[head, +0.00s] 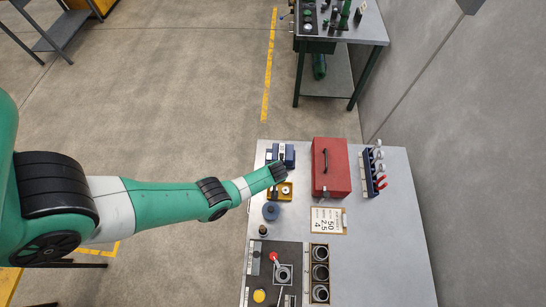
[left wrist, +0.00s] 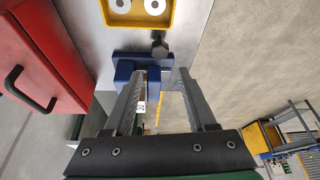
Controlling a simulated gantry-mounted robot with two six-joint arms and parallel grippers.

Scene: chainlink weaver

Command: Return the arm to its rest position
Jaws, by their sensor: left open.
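My green left arm reaches in from the left in the head view, and its gripper (head: 279,168) is over the left edge of the grey table (head: 380,250). The gripper is at a blue vise-like block (head: 288,152), partly covering it. In the left wrist view the two grey fingers (left wrist: 160,78) are apart. The blue block (left wrist: 124,68) with a dark knob (left wrist: 159,48) lies beyond the fingertips. I see nothing clamped between the fingers, and contact with the block cannot be told. My right gripper is not in view.
A yellow tray (head: 287,195), red toolbox (head: 335,180), tool rack (head: 368,175), number card (head: 327,221), round blue piece (head: 271,211), ring holder (head: 311,274) and control panel (head: 260,285) occupy the table. Its right front is clear. A grey wall (head: 480,150) stands right; open floor (head: 180,100) lies left.

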